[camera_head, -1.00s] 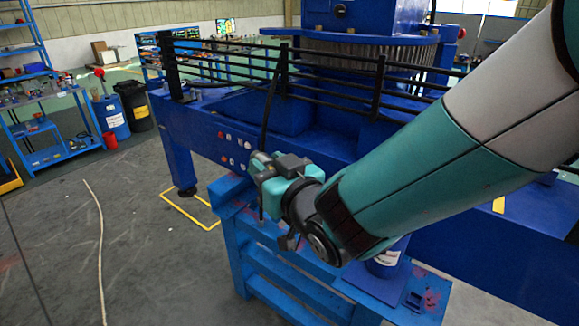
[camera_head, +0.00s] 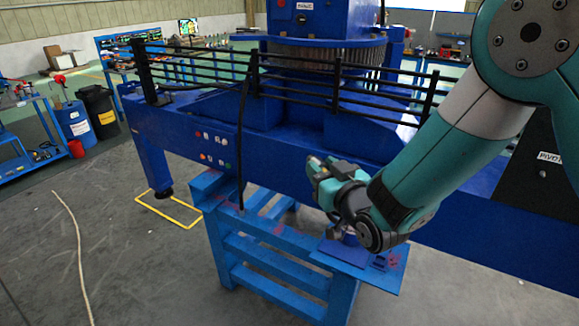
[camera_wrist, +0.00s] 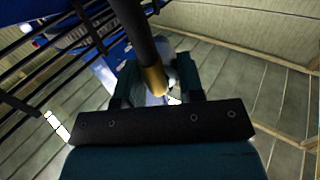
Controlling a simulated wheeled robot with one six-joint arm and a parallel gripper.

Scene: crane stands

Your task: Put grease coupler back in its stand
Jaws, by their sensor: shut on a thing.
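My gripper (camera_head: 318,168) is above the blue bench, pointing left. It is shut on the grease coupler; in the wrist view a dark cylinder with a brass-coloured end (camera_wrist: 153,78) shows between the teal fingers (camera_wrist: 155,88). In the head view the held part is too small to make out.
The blue bench (camera_head: 270,252) stands before the large blue machine (camera_head: 200,140) with black rails (camera_head: 200,75). A black hose (camera_head: 243,140) hangs from the rails to the bench's left end. A yellow floor frame (camera_head: 175,213) lies left; the floor there is mostly clear.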

